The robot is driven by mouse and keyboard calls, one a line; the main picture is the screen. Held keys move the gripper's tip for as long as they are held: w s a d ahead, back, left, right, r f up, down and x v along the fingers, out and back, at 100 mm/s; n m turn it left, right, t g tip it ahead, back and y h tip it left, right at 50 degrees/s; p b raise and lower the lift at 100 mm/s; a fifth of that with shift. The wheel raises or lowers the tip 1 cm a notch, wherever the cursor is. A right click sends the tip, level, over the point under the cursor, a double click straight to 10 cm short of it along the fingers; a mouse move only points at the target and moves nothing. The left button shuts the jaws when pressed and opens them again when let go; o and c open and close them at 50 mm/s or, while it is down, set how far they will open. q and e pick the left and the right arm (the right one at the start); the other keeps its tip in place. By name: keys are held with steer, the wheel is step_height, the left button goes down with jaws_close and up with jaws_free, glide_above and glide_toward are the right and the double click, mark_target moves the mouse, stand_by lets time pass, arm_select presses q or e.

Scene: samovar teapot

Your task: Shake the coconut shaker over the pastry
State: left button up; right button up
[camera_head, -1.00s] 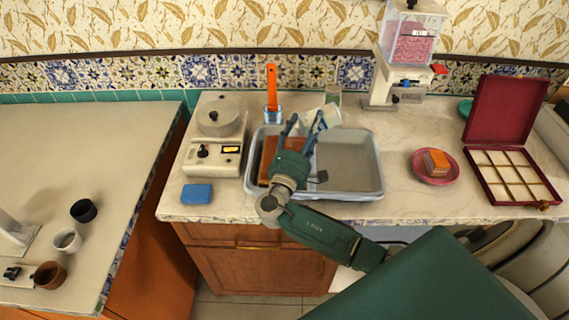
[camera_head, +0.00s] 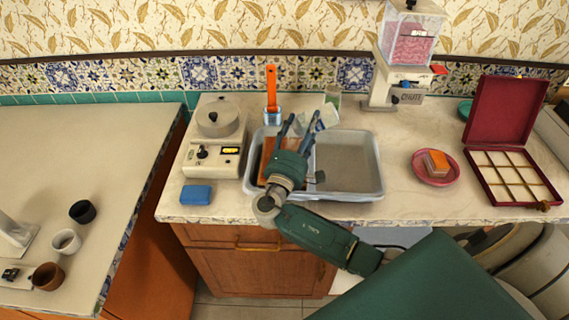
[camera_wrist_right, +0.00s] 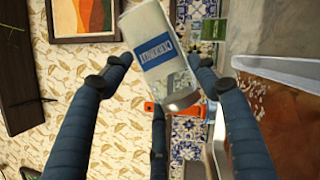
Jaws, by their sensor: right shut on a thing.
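My right gripper (camera_head: 297,127) is shut on the coconut shaker (camera_head: 327,117), above the grey tray (camera_head: 350,190). In the right wrist view the shaker (camera_wrist_right: 150,35) is a pale cylinder with a blue "COCONUT" label and a metal end, tilted between the dark fingers (camera_wrist_right: 160,75). A flat brown slab (camera_head: 268,150) lies in the left part of the tray, partly hidden by my gripper; I cannot tell if it is the pastry. An orange-brown block (camera_head: 436,162) lies on a pink plate (camera_head: 432,181) to the right. My left gripper is not in view.
A white appliance with a pot (camera_head: 217,150) and a blue block (camera_head: 195,195) stand left of the tray. A brush with an orange handle (camera_head: 271,85) stands behind it. A dispenser (camera_head: 403,70) and an open red box (camera_head: 505,125) are at the right. White flakes (camera_wrist_right: 257,98) show in the wrist view.

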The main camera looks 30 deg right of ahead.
steer(key=w+a+b, duration=0.2)
steer(key=w+a, duration=0.1)
steer(key=a, duration=0.2)
steer(key=shift+w+b, duration=0.2)
steer(key=shift+b, duration=0.15)
stand_by(0.7)
